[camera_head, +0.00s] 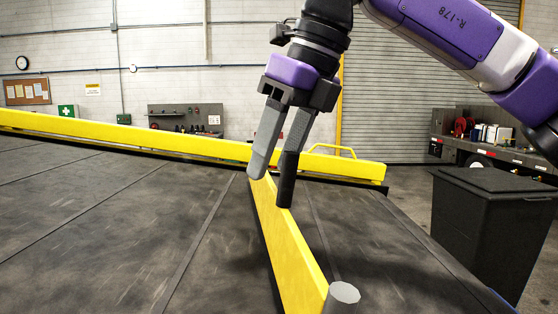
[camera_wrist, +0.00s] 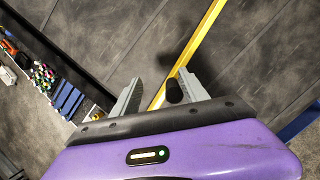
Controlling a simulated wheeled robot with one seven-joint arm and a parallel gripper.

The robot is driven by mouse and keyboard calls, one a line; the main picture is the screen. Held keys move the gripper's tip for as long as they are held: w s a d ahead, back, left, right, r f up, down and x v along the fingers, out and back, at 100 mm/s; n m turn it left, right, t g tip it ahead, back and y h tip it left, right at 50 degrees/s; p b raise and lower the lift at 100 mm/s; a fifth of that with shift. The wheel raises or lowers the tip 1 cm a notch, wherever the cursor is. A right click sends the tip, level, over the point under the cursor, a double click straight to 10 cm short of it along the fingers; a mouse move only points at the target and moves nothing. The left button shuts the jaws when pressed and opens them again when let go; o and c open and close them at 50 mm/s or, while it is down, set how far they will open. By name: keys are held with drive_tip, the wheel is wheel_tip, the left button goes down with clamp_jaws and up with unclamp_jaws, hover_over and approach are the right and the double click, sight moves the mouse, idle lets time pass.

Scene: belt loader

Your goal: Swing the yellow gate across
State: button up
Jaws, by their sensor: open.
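The yellow gate (camera_head: 286,245) is a long flat bar standing on edge over the dark belt. Its near end meets a grey round post (camera_head: 343,293), and its far end lies under my gripper. A black upright handle (camera_head: 286,182) stands near that far end. My gripper (camera_head: 272,165) points down with its fingers apart. In the wrist view, the handle (camera_wrist: 174,91) shows between the fingers of my gripper (camera_wrist: 158,80), close to the right finger; whether they touch is unclear. The gate (camera_wrist: 192,50) runs diagonally up to the right there.
A yellow side rail (camera_head: 120,132) runs along the belt's far edge. The dark belt surface (camera_head: 110,220) is bare on both sides of the gate. A black bin (camera_head: 490,225) stands at the right. A cluttered bench (camera_head: 490,145) is behind it.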

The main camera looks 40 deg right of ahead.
drive_tip(key=shift+p+v, duration=0.65)
drive_tip(key=shift+v, duration=1.1)
drive_tip(key=shift+a, duration=0.15)
drive_tip(key=shift+r, duration=0.1)
